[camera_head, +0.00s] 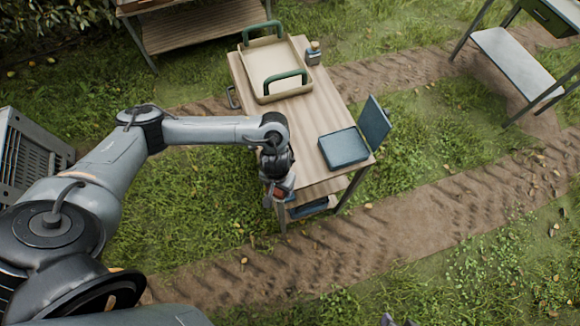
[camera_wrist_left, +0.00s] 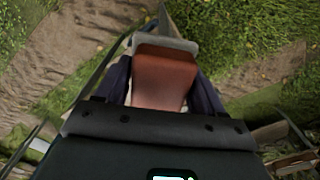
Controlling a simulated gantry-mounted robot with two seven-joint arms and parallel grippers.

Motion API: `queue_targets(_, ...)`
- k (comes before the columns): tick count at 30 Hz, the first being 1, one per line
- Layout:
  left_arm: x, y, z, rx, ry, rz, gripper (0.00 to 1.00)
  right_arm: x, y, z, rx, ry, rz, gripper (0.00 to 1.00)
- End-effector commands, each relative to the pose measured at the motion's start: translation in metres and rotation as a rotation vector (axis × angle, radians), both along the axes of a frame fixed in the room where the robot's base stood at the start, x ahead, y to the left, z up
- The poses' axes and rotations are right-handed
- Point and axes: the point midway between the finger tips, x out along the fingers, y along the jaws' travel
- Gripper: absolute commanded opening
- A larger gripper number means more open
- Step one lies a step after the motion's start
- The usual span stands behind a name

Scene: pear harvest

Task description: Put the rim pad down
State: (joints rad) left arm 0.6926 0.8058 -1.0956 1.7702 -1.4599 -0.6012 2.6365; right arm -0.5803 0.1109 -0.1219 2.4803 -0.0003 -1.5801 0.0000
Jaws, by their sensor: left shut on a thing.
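My left gripper (camera_head: 279,198) hangs beside the front left corner of the wooden table, apart from the tabletop. In the left wrist view its dark fingers (camera_wrist_left: 165,88) are shut on the rim pad (camera_wrist_left: 164,76), a reddish-brown block with a grey edge at its far end.
The wooden table (camera_head: 306,119) carries a beige tray (camera_head: 258,78) with green handles, a small bottle (camera_head: 313,53) and an open blue-grey case (camera_head: 344,149). Bare tabletop lies between tray and case. A lower shelf is partly hidden. Another table (camera_head: 510,62) stands at upper right.

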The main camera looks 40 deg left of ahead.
Motion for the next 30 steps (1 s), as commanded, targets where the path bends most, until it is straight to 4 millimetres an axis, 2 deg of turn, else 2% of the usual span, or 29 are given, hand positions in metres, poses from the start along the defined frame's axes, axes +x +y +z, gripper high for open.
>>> queue_targets(5, 0.010, 0.007, -0.015, 0.001, 0.000, 0.005, 0.30, 0.000, -0.001, -0.010, -0.002, 0.000, -0.001, 0.43)
queue_targets(13, 0.058, 0.031, -0.050, -0.001, 0.001, 0.005, 0.30, 0.000, -0.004, -0.042, -0.012, 0.000, 0.005, 0.43)
queue_targets(19, 0.087, 0.046, -0.064, 0.000, 0.000, 0.003, 0.30, 0.000, -0.005, -0.051, -0.017, 0.002, 0.007, 0.43)
queue_targets(26, 0.099, 0.052, -0.071, -0.001, 0.000, 0.000, 0.30, 0.000, -0.004, -0.053, -0.014, 0.001, 0.006, 0.43)
queue_targets(30, 0.099, 0.052, -0.083, 0.000, 0.002, 0.000, 0.30, 0.000, -0.003, -0.056, -0.010, 0.000, 0.004, 0.43)
